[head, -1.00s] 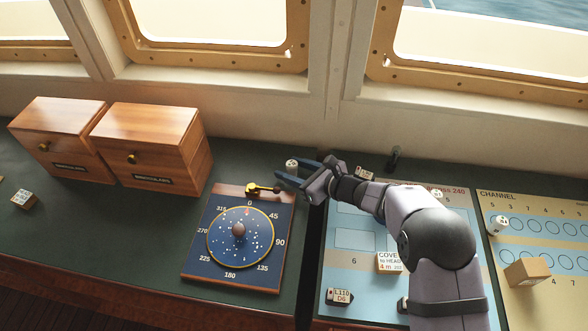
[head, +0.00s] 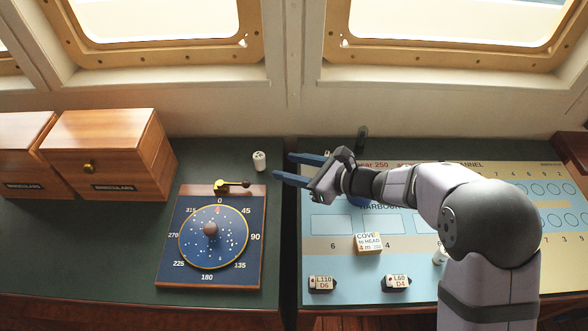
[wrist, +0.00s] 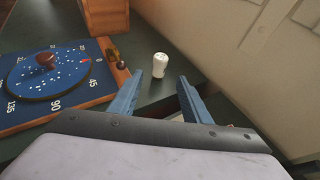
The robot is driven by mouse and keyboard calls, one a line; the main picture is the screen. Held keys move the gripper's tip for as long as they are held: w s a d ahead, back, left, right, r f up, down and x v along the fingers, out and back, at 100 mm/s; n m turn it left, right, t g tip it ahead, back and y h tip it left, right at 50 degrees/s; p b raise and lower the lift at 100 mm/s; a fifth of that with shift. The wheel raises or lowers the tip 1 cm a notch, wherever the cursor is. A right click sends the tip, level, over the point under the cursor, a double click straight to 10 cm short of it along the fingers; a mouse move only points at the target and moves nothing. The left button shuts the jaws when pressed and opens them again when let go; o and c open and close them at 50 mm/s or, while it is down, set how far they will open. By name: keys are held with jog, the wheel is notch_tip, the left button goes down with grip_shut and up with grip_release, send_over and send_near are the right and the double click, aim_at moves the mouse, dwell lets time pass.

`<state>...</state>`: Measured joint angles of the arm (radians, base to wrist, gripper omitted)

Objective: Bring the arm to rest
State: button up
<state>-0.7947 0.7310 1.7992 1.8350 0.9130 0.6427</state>
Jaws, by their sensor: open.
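My gripper (head: 289,168) is at the end of my arm, reaching left over the seam between the dark green counter and the chart board. Its two blue fingers are apart with nothing between them. The fingers also show in the wrist view (wrist: 160,97). A small white cylinder (head: 259,161) stands upright on the counter just left of the fingertips. The cylinder also shows in the wrist view (wrist: 160,65), beyond the fingertips and apart from them.
A blue dial board (head: 170,262) with a round dial, brown knob and brass lever (head: 232,185) lies left of my gripper. Two wooden boxes (head: 110,150) stand farther left. The chart board (head: 320,262) bears labelled blocks, including a COVE block (head: 367,244). Windows rise behind.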

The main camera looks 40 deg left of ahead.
jog(key=shift+d+r, duration=0.15)
jog(key=shift+d, duration=0.25)
